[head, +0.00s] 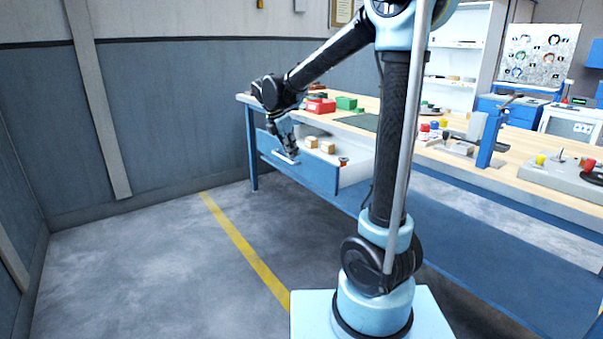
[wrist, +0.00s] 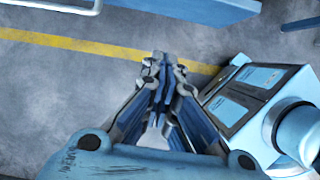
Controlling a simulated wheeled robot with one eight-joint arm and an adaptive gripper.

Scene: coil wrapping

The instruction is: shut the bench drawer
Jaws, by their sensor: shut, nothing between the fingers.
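The bench drawer (head: 318,174) stands pulled out from the left end of the workbench, its blue front facing the floor aisle. A pale bar handle (head: 284,157) runs along the front. My gripper (head: 293,152) is at the drawer front near the handle, pointing down. In the wrist view its fingers (wrist: 165,62) are together with nothing between them. Part of a blue panel (wrist: 215,8) and a pale bar (wrist: 75,7) show at the top of that view. I cannot tell whether the fingers touch the drawer.
Wooden blocks (head: 327,147) and a small orange-topped item (head: 343,161) lie in the drawer. The workbench (head: 530,190) carries red and green bins (head: 346,103), a vise and other parts. Open floor with a yellow line (head: 245,247) lies left of the bench.

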